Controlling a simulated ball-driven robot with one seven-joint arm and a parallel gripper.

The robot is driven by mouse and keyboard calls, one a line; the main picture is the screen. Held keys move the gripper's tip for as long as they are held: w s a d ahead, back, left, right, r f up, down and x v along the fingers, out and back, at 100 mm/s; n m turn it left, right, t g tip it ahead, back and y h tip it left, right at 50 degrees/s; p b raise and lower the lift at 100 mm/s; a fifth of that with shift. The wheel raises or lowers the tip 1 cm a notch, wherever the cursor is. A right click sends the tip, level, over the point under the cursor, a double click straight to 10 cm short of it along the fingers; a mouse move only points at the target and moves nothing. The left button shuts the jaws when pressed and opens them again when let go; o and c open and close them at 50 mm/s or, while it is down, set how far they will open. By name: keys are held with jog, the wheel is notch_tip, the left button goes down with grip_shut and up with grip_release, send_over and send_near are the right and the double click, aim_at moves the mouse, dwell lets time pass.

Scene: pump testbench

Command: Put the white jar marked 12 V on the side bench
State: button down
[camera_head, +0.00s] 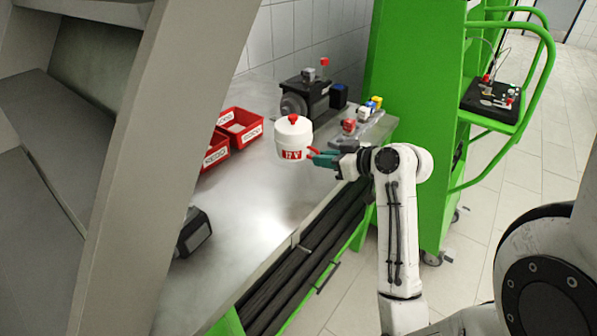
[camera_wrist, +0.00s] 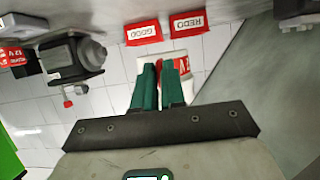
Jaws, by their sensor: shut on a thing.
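The white jar (camera_head: 293,142) has a red knob on its lid and a red label reading 12 V, and it looks upright. My gripper (camera_head: 318,157), with green fingers, comes from the right and is shut on the jar's lower side. The jar appears in front of the steel bench (camera_head: 255,205); I cannot tell its height above the top. In the wrist view, the white jar (camera_wrist: 180,58) with its red label is partly hidden behind the gripper's green fingers (camera_wrist: 161,70). I cannot tell which surface is the side bench.
Red bins (camera_head: 240,126) stand left of the jar. A dark pump (camera_head: 305,97) and a tray of small parts (camera_head: 368,128) sit behind it. A black box (camera_head: 195,231) lies at the bench's near left. A green cart (camera_head: 490,122) holding a black device stands right. A grey panel (camera_head: 135,180) blocks the left.

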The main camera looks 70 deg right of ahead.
jog(key=d+x, duration=0.1)
jog(key=x, duration=0.3)
send_over(303, 181)
notch_tip(303, 181, down, 5)
jog(key=shift+s+f+p, duration=0.15)
jog(key=shift+f+p, duration=0.05)
jog(key=shift+p, duration=0.25)
jog(key=shift+f+p, duration=0.45)
jog(key=shift+f, duration=1.25)
jog(key=shift+f, duration=0.15)
jog(key=c, duration=1.2)
grip_release()
jog(key=b+v, duration=0.1)
jog(key=v, duration=1.1)
